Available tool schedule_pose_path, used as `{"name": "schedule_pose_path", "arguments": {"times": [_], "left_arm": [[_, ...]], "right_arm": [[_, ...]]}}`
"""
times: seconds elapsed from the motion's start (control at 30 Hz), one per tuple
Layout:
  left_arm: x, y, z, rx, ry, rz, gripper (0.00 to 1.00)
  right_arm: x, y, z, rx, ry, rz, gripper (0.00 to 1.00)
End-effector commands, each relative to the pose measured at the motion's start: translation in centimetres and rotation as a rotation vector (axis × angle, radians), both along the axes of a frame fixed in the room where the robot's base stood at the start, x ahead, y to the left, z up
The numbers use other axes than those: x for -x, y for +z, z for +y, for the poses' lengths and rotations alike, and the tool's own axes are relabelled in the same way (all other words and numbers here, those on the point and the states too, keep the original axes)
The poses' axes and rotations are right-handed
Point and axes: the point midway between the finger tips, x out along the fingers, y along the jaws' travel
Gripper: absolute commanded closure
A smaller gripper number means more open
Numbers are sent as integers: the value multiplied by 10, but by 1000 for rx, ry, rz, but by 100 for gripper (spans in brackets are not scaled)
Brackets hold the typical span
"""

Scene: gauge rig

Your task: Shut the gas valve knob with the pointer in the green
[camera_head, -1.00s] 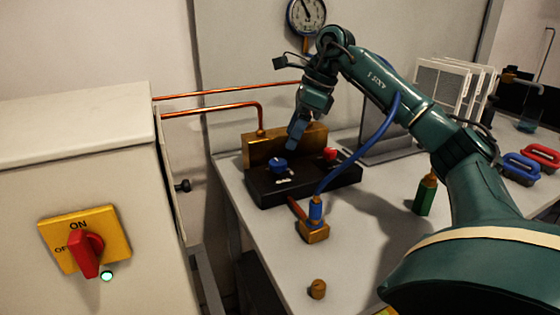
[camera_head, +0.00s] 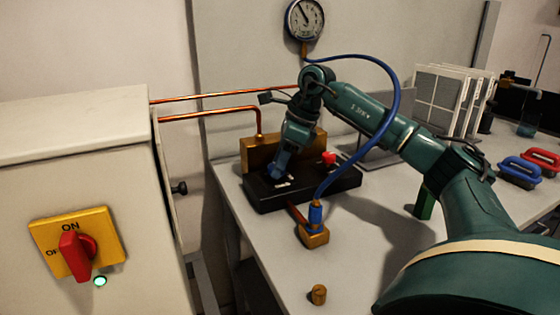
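The pressure gauge (camera_head: 305,19) is on the wall at the top, with a dark pointer leaning to the upper left. I cannot make out a green band on its dial. A black valve block (camera_head: 325,188) sits on the bench, with a brass block behind it. A red knob (camera_head: 329,158) is on its right part. The blue knob on its left part is now hidden behind my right gripper (camera_head: 277,172), which points down at that spot. I cannot tell whether its fingers are open or shut, or touch the knob. My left gripper is not in view.
A small brass cap (camera_head: 318,295) lies in front. A cabinet with a red switch (camera_head: 76,257) stands left. Copper pipes (camera_head: 210,114) cross the wall.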

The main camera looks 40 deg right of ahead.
Motion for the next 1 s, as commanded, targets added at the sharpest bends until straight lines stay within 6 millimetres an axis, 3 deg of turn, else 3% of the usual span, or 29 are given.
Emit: {"name": "schedule_pose_path", "arguments": {"times": [0.33,0.53,0.73,1.0], "left_arm": [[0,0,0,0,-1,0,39],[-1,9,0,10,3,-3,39],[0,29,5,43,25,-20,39],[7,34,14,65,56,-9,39]], "right_arm": [[0,0,0,0,0,0,85],[1,2,0,3,-67,4,85],[2,3,2,3,-287,4,85],[2,1,3,2,-477,1,85]]}}
